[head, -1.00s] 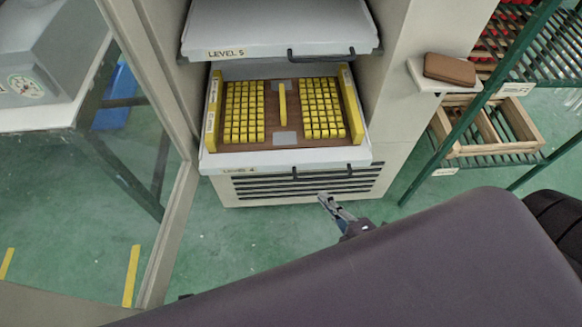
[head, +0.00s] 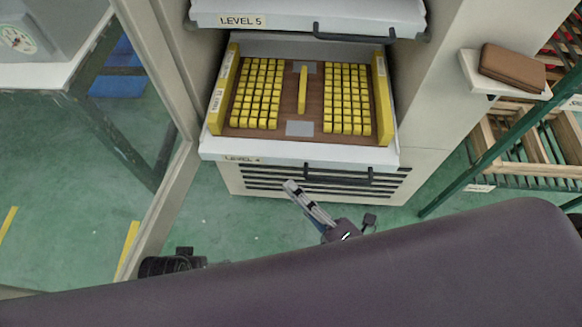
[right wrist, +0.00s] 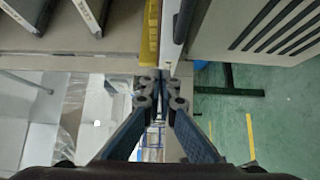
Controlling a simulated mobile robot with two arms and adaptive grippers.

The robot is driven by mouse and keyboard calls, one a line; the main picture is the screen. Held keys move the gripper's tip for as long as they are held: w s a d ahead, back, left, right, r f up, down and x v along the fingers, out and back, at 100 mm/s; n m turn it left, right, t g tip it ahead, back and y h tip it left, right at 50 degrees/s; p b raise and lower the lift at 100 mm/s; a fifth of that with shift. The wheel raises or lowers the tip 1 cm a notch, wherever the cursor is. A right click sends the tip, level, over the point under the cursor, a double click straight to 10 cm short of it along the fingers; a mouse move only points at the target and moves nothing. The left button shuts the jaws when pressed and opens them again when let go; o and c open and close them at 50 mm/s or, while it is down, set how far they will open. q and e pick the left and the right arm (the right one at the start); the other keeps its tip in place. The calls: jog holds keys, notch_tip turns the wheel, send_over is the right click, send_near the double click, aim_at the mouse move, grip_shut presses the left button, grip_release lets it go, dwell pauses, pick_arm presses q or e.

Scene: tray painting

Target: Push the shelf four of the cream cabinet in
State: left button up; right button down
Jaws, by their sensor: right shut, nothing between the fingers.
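The pulled-out shelf four (head: 220,149), labelled LEVEL 4, sticks out of the cream cabinet (head: 435,95). It has a white front and a dark handle (head: 340,176), and carries a brown tray of yellow blocks. My right gripper (head: 291,188) is shut and empty, just below and in front of the shelf front, near the handle's left end; contact cannot be told. In the right wrist view the shut fingertips (right wrist: 161,92) show by the shelf's white front edge (right wrist: 168,38). My left gripper is not clearly in view.
The white level 5 shelf (head: 285,18) sticks out above. A cabinet door stands open at the left. At the right, a small ledge holds a brown case (head: 512,68), beside a green rack (head: 505,140) with a wooden crate. Green floor is free in front.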

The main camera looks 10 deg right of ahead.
aim_at(297, 103)
pick_arm(q)
jog(key=shift+s+f, duration=0.1)
jog(key=shift+f, duration=0.05)
pick_arm(e)
jog(key=shift+w+d, duration=0.15)
jog(key=shift+w, duration=2.5)
jog(key=shift+w, duration=0.1)
